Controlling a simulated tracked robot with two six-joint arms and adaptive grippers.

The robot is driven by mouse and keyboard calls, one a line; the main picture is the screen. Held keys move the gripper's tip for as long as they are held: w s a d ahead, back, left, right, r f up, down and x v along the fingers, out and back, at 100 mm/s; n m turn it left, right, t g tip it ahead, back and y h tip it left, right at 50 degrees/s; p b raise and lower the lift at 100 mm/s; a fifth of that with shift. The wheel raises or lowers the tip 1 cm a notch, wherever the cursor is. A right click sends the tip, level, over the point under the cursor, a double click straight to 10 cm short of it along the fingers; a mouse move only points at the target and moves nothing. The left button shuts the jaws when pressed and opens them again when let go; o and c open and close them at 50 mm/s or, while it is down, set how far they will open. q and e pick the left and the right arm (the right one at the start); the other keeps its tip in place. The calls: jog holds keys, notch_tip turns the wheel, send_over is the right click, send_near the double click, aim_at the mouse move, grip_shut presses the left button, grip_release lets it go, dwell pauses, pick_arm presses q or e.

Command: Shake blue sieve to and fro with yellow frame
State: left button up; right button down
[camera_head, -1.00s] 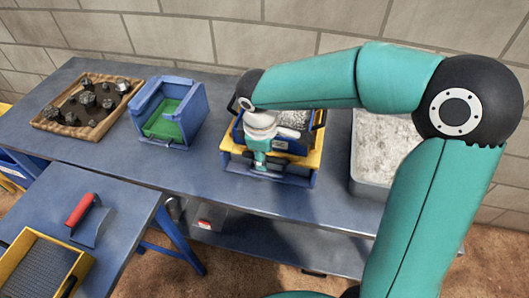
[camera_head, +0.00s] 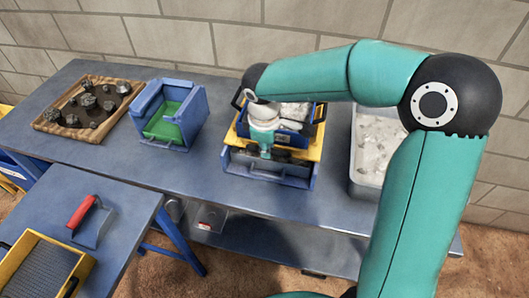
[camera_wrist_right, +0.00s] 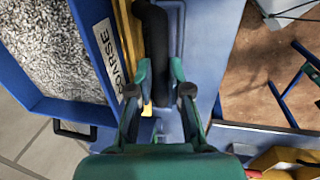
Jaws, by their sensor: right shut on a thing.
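The blue sieve (camera_head: 291,127) holds grey gravel and sits on a yellow frame (camera_head: 307,150), over a blue box (camera_head: 268,172) on the long table. In the right wrist view, the blue sieve wall (camera_wrist_right: 88,15) carries a label reading COARSE, with the yellow frame (camera_wrist_right: 127,35) beside it. My right gripper (camera_head: 266,152) is at the sieve's front side. In the wrist view my right gripper (camera_wrist_right: 160,91) is shut around a black handle (camera_wrist_right: 157,45). My forearm and wrist hide part of the sieve. My left gripper is not in view.
A grey bin of pale powder (camera_head: 370,150) stands right of the sieve. A blue box with green inside (camera_head: 165,115) and a wooden tray of dark rocks (camera_head: 70,125) stand left. A lower table holds a red-handled tool (camera_head: 85,212) and a yellow-framed sieve (camera_head: 22,244).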

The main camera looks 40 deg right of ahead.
jog(key=shift+w+d, duration=0.85)
jog(key=shift+d, duration=0.15)
jog(key=c, duration=1.1)
grip_release()
jog(key=shift+r, duration=0.1)
notch_tip(320, 180, up, 12)
jog(key=s+a, duration=0.1)
jog(key=a, duration=0.1)
jog(key=shift+s+f, duration=0.2)
jog(key=shift+s, duration=0.05)
